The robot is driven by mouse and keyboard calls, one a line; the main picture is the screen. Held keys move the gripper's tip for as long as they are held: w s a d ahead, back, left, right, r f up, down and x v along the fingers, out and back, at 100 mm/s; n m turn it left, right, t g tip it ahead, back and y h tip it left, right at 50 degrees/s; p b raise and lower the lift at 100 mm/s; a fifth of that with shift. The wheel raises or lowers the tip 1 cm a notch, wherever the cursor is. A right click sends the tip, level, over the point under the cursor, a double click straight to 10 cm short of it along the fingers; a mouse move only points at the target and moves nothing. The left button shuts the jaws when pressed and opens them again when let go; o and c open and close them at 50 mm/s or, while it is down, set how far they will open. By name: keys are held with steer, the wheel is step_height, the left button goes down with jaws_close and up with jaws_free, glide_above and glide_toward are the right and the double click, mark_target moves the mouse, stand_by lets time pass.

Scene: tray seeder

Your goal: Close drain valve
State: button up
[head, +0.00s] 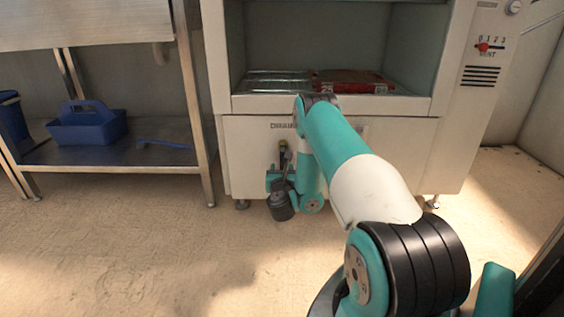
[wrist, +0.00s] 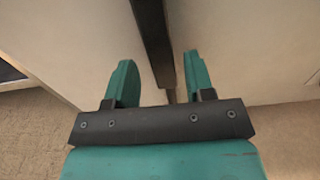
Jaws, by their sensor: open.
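The drain valve (head: 283,147) is a small dark fitting with a yellowish part on the lower front panel of the white cabinet. It sits under a printed label that my arm partly hides. My gripper (head: 281,178) is just below and in front of it, and covers its lower part. In the wrist view my gripper (wrist: 158,60) is open, with its two teal fingers apart. A dark bar, seemingly the valve's handle (wrist: 153,45), runs down between the fingers, with a visible gap on each side. Whether either finger touches it I cannot tell.
The cabinet (head: 390,160) has an open bay above with a red tray (head: 350,77) and a clear tray (head: 275,82). A red knob (head: 483,47) is at upper right. A metal table (head: 100,160) with a blue caddy (head: 88,125) stands left. The floor in front is clear.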

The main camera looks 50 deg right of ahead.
steer(key=shift+w+d, duration=0.35)
steer(key=shift+d, duration=0.2)
steer(key=shift+s+d, duration=0.1)
jaws_close()
steer(key=shift+d, duration=0.1)
